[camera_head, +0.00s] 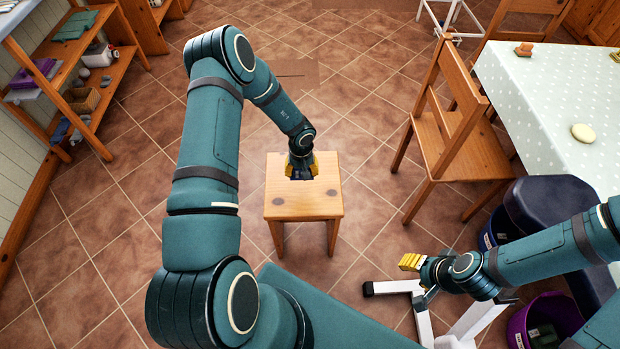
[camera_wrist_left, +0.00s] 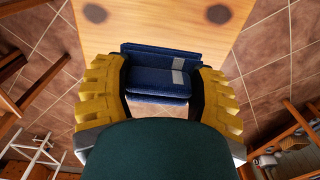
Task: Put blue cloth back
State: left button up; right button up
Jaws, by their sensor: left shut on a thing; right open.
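The blue cloth (camera_wrist_left: 160,72) is folded, dark blue with a grey patch, and sits between the yellow fingers of my left gripper (camera_wrist_left: 160,95) in the left wrist view. The gripper is shut on it. In the head view my left gripper (camera_head: 301,166) is over the small wooden stool (camera_head: 287,200), and the arm hides most of the cloth there. I cannot tell whether the cloth touches the stool top. My right gripper (camera_head: 411,262) is open and empty at the lower right, above the floor.
A wooden chair (camera_head: 447,145) and a dotted-cloth table (camera_head: 545,95) stand at right. A purple bucket (camera_head: 570,310) is lower right. Tiled floor left of the stool is clear.

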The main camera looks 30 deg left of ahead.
pick_arm(q)
jog(key=shift+w, duration=0.2)
jog(key=b, duration=0.2)
send_over(303, 190)
notch_tip(303, 190, down, 5)
jog(key=shift+d+f, duration=0.1)
jog(key=shift+f, duration=0.05)
jog(key=shift+f+b, duration=0.5)
jog(key=shift+f, duration=1.8)
jog(key=shift+f, duration=0.15)
jog(key=o, duration=1.4)
jog(key=shift+c, duration=0.2)
